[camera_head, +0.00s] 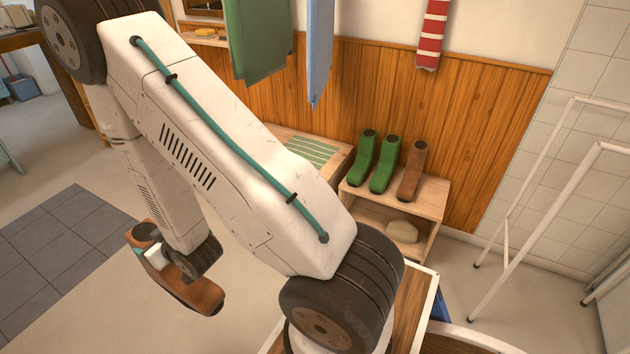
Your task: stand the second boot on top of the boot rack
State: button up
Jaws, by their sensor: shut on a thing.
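My gripper (157,256) hangs at the lower left, shut on a brown boot (192,292). The held boot is lying over rather than upright, and my wrist covers part of it. The wooden boot rack (430,191) stands against the panelled wall, right of centre and well away from my gripper. On its top stand two green boots, one (364,158) at the left and one (384,172) beside it. A brown boot (411,172) stands to their right.
A rounded beige thing (402,231) lies on the rack's lower shelf. A wooden bench with green slats (312,151) adjoins the rack's left. White metal frames (545,215) stand at the right. Green (258,40) and blue (319,45) cloths hang above. My arm hides much of the middle.

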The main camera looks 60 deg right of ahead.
aim_at(433, 195)
jog(key=u, duration=0.3)
jog(key=i, duration=2.25)
jog(key=z, duration=4.4)
jog(key=i, duration=1.4)
jog(key=u, duration=0.05)
